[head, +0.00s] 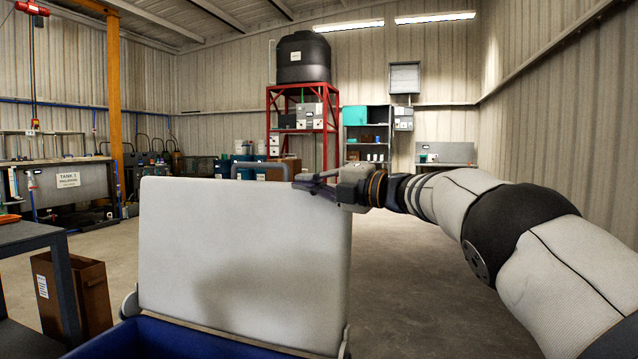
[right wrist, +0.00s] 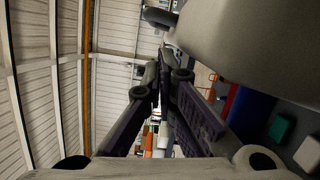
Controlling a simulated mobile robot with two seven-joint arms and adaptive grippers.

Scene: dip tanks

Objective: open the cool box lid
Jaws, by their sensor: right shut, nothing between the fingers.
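The cool box has a blue body (head: 180,340) at the bottom of the head view. Its white lid (head: 240,250) stands raised, close to upright, with a grey handle (head: 262,167) at its top edge. My right gripper (head: 303,182) is shut and empty at the lid's top right corner; I cannot tell if it touches the lid. In the right wrist view the fingers (right wrist: 162,65) come together beside a large pale surface, the lid (right wrist: 250,45), with the blue body (right wrist: 248,112) to the right. My left gripper is not in view.
A dark table (head: 35,235) and a brown bin (head: 85,295) stand at the left. An orange post (head: 115,110) and a tank labelled Tank 1 (head: 75,192) are behind them. A red rack (head: 330,125) holds a black tank (head: 303,57). The floor beyond the lid (head: 400,250) is clear.

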